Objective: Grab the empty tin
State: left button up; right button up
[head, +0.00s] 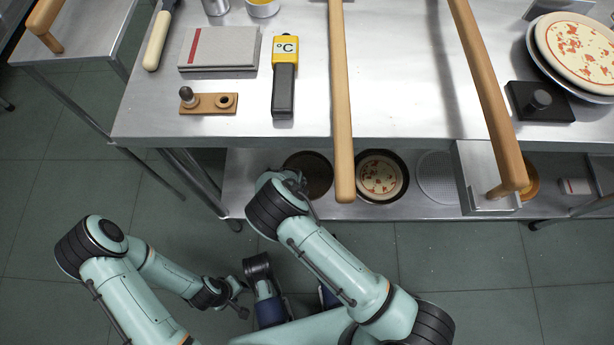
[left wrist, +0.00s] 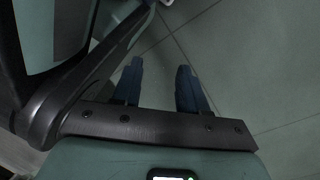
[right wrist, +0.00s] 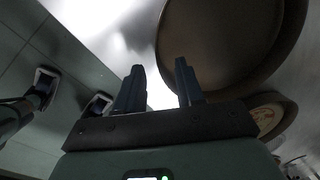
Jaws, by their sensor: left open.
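The empty tin (head: 310,174) is a dark, round, shallow pan on the lower shelf, left of a tin with a pizza. My right arm partly covers it in the head view. In the right wrist view the tin (right wrist: 222,40) looms large at the upper right, nothing seen in it. My right gripper (right wrist: 159,66) is open, its right finger close to the tin's rim; I cannot tell whether they touch. The tin is not seen between the fingers. My left gripper (left wrist: 158,72) is open and empty over the bare floor, away from the tin.
The pizza tin (head: 382,176) sits right of the empty tin, then a perforated disc (head: 437,177). The steel table (head: 225,122) overhangs the shelf (head: 237,190). Two long wooden handles (head: 341,100) (head: 487,90) cross the tabletop, jutting past its front edge. The floor in front is open.

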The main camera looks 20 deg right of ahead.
jog(key=f, duration=0.1)
jog(key=f+b, duration=0.1)
jog(key=f, duration=0.2)
jog(key=shift+w+d, duration=0.15)
jog(key=shift+w, duration=0.1)
pick_arm(q)
jog(key=s, duration=0.1)
jog(key=s+f, duration=0.1)
jog(key=s+g, duration=0.1)
jog(key=shift+a+f, duration=0.2)
jog(key=shift+f, duration=0.05)
pick_arm(e)
jog(key=shift+r, duration=0.15)
grip_shut()
